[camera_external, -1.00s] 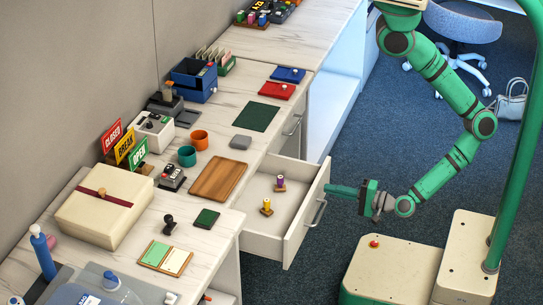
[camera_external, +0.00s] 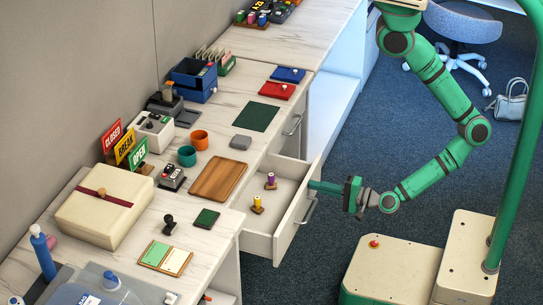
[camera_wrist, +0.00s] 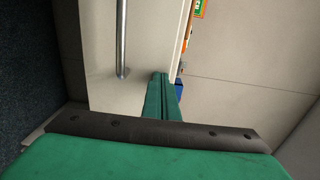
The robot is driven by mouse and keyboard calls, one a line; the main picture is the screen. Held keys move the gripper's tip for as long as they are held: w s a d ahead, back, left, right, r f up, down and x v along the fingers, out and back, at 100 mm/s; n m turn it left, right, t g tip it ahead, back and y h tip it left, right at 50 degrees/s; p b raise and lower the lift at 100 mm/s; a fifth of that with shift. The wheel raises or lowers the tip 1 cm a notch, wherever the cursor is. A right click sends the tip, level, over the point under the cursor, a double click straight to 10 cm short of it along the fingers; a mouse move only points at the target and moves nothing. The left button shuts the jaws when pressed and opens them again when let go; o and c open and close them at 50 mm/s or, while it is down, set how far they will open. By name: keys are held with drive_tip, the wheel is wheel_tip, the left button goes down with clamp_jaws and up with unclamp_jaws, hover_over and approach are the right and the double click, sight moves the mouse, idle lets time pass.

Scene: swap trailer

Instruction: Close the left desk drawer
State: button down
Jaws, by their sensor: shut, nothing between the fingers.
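The desk drawer (camera_external: 297,217) with a white front stands partly open from the desk. Its metal bar handle (camera_external: 309,211) is on the front, and the handle also shows in the wrist view (camera_wrist: 121,40). Two small stamps, one yellow and purple (camera_external: 257,205) and one purple-topped (camera_external: 270,182), stand inside the drawer. My gripper (camera_external: 311,185) is shut and empty, with its fingertips at the far upper part of the drawer front, seemingly touching it. In the wrist view the closed green fingers (camera_wrist: 163,78) point at the front, beside the handle.
The desktop holds a wooden tray (camera_external: 220,179), a dark green mat (camera_external: 255,117), cups, a cream box (camera_external: 103,203) and sign cards. A second closed drawer with a handle (camera_external: 292,125) is farther back. Blue carpet (camera_external: 370,150) is open floor around my arm.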

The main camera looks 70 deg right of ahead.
drive_tip(key=w, duration=2.1)
drive_tip(key=shift+w+r, duration=0.1)
drive_tip(key=shift+w, duration=0.1)
drive_tip(key=s, duration=1.4)
drive_tip(key=shift+s, duration=0.4)
drive_tip(key=s+d+r+n+g, duration=0.1)
drive_tip(key=s+d+r+n, duration=0.2)
drive_tip(key=d+r+n, duration=0.5)
drive_tip(key=s+d+r+n+g, duration=0.1)
drive_tip(key=s+d+r+n, duration=0.3)
drive_tip(key=d+r+n, duration=0.4)
drive_tip(key=shift+s+r+n+g, duration=0.3)
drive_tip(key=shift+r+n+g, duration=0.1)
drive_tip(key=shift+n, duration=0.6)
